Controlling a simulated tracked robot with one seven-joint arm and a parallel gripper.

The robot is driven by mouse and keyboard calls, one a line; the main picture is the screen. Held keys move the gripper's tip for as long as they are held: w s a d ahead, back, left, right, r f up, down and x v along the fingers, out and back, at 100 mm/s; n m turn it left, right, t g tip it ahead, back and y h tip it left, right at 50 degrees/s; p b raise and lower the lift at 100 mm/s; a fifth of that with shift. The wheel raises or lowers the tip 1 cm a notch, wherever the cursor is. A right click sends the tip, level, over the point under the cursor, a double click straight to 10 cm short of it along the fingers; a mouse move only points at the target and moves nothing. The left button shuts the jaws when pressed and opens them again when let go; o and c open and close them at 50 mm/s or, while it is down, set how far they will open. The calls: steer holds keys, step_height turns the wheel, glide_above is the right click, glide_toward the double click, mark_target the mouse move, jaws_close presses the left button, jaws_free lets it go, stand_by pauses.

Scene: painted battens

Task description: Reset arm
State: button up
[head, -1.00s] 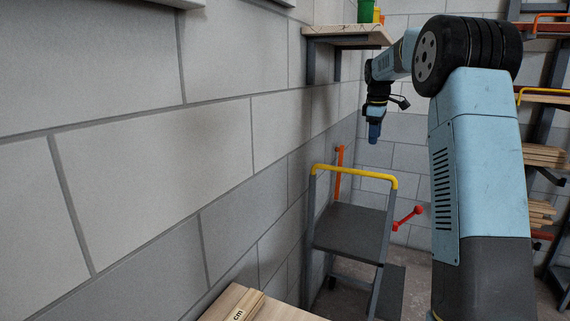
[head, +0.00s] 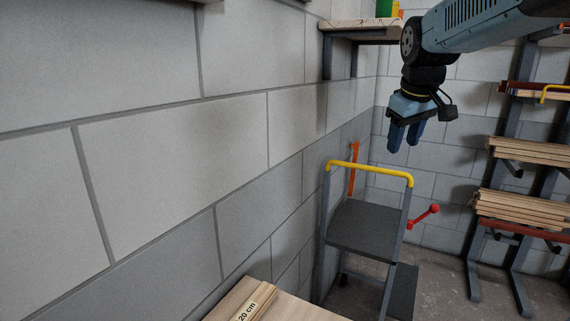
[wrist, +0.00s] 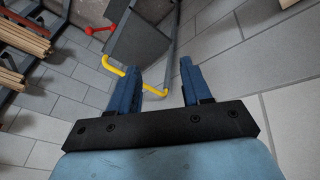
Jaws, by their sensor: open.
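My gripper (head: 403,138) hangs at the upper right of the head view, fingers pointing down. Its two blue fingers are apart with nothing between them. In the wrist view the open fingers (wrist: 158,84) point toward the floor area and the step stool. My arm comes in from the upper right corner of the head view and carries the gripper in mid-air, clear of the wall.
A step stool (head: 361,226) with a yellow rail stands below the gripper. A shelf (head: 352,32) is fixed to the block wall on the left. Racks of wooden battens (head: 522,208) stand at the right. A wooden surface with a "20 cm" batten (head: 257,303) is at the bottom.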

steer(key=s+a+f+m, duration=0.1)
steer(key=s+f, duration=0.2)
steer(key=s, duration=0.3)
steer(key=s+f+m, duration=0.2)
steer(key=s+f, duration=0.1)
steer(key=s, duration=0.3)
steer(key=s+a+f+m+t, duration=0.1)
steer(key=s+f, duration=0.2)
steer(key=s, duration=0.3)
steer(key=shift+s+a+m+y, duration=0.2)
steer(key=shift+a+m+y, duration=0.1)
steer(key=shift+f, duration=0.1)
